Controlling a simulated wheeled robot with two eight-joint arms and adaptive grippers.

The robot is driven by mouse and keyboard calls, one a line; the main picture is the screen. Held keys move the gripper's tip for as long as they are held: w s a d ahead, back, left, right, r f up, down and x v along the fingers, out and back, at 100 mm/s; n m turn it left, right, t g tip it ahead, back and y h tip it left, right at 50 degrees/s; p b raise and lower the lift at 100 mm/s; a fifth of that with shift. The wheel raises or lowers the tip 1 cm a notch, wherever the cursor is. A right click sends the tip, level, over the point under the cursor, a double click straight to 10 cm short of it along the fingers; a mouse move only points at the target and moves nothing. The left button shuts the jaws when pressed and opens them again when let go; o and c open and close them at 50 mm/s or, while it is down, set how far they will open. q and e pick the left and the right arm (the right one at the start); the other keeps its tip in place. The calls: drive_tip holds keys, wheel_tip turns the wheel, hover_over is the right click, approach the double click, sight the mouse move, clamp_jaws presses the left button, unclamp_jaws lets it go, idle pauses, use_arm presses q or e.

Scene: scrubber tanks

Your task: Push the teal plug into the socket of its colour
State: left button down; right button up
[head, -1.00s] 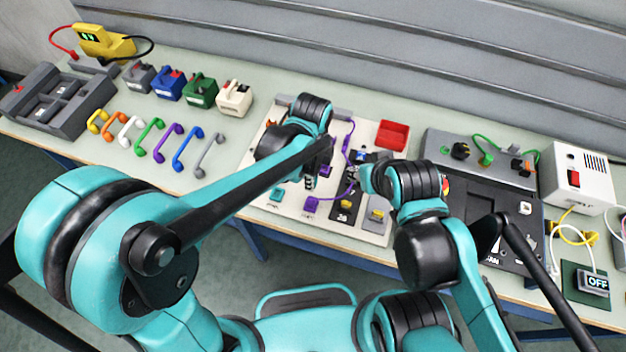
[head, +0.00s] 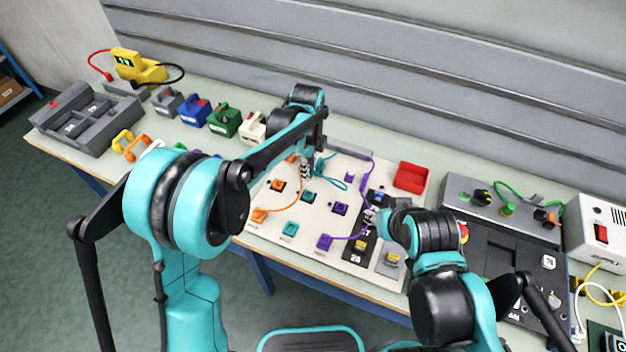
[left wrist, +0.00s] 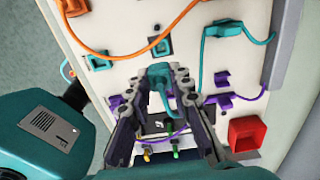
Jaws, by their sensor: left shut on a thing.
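My left gripper (head: 306,171) is above the back left part of the white board (head: 378,166). It is shut on the teal plug (left wrist: 159,76), which sits between its fingers in the left wrist view. The teal cable (head: 330,177) loops beside it to the back of the board. A teal socket (head: 309,197) on a dark base is in the middle row, apart from the gripper. Another teal block (head: 290,228) is in the front row. My right gripper (head: 370,216) is by the purple cable and black panel; its jaws are too small to tell.
An orange socket (head: 278,185) and a purple socket (head: 340,208) flank the teal one. A red tray (head: 410,177) is at the back right. Orange and purple cables cross the board.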

use_arm(q)
drive_tip(key=shift+w, duration=0.2)
drive_tip(key=shift+f, duration=0.15)
drive_tip(key=shift+f+b, duration=2.95)
drive_tip(key=shift+f, duration=1.05)
drive_tip(key=shift+f, duration=0.2)
drive_tip(key=shift+f+b, duration=0.8)
drive_tip(key=c, duration=0.8)
unclamp_jaws()
